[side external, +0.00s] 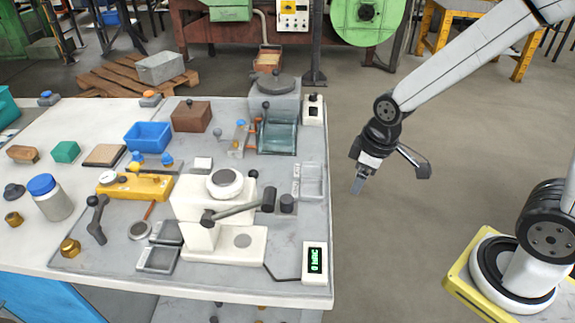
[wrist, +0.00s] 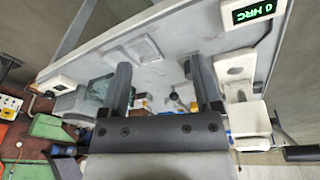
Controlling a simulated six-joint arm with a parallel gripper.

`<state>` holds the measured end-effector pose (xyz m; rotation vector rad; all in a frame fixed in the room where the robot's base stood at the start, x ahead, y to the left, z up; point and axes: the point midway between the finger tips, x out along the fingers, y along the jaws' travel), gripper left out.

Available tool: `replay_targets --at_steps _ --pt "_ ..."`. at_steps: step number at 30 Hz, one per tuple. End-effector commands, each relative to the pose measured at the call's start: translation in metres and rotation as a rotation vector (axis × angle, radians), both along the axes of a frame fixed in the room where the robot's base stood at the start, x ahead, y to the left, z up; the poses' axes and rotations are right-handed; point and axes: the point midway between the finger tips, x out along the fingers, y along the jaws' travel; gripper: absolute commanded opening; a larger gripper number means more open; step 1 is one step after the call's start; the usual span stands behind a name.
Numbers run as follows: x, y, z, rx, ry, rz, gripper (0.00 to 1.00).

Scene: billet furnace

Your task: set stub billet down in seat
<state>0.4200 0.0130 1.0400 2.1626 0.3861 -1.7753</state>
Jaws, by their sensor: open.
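My gripper (side external: 358,184) hangs over the floor beyond the bench's right edge, fingers pointing down. In the wrist view its two fingers (wrist: 157,66) are apart with nothing between them.
A display box (side external: 315,262) reading 0 HRC sits at the bench's front right corner. A teal glass-walled box (side external: 277,137) and a switch box (side external: 313,109) stand farther back. Many tools crowd the bench's left; the floor around my gripper is clear.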

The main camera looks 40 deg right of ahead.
Motion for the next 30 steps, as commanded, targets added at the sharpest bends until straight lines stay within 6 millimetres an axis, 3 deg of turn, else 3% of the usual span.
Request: replay_targets --at_steps 4,10,30 --pt "-0.016 -0.008 -0.003 0.04 -0.018 -0.216 0.81" --pt "-0.027 -0.012 -0.006 0.075 -0.033 -0.383 0.81" --pt "-0.028 -0.013 -0.007 0.081 -0.035 -0.411 0.81"
